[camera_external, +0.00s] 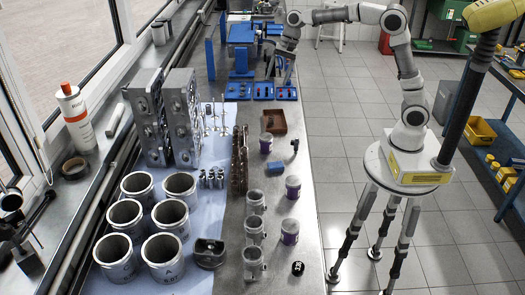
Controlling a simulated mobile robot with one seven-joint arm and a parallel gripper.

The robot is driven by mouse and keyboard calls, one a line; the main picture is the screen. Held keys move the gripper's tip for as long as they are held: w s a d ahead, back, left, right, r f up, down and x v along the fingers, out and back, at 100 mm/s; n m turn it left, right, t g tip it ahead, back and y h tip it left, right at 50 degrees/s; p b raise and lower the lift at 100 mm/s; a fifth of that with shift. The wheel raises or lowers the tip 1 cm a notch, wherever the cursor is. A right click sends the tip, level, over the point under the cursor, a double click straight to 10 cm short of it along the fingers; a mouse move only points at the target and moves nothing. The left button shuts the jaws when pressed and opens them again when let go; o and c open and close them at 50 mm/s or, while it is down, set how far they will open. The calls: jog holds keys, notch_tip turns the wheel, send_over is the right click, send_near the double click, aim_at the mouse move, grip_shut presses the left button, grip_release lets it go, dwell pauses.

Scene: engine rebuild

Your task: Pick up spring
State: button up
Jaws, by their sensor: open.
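A small group of dark, coil-like pieces that look like springs (211,179) stands on the blue mat (205,265), left of a brown upright row of parts (239,160). They are too small to make out single coils. My gripper (281,76) is at the far part of the bench, above and near the blue trays, well away from these pieces. It is open, and I see nothing held in it. The fingertips are small and partly lost against the background.
Several metal cylinder liners (124,215) stand front left, with tall engine blocks (149,115) and thin valves (223,115) behind. Pistons (254,230) and purple-banded cans (290,231) line the bench's right side. Blue trays (238,91) and a brown box (273,121) lie farther back.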

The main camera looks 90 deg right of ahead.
aim_at(247, 126)
jog(key=w+d+f+m+y, duration=0.1)
jog(key=w+d+f+m, duration=0.7)
jog(key=d+f, duration=0.3)
jog(key=x, duration=1.8)
jog(key=shift+s+a, duration=0.15)
jog(key=shift+a, duration=0.2)
grip_shut()
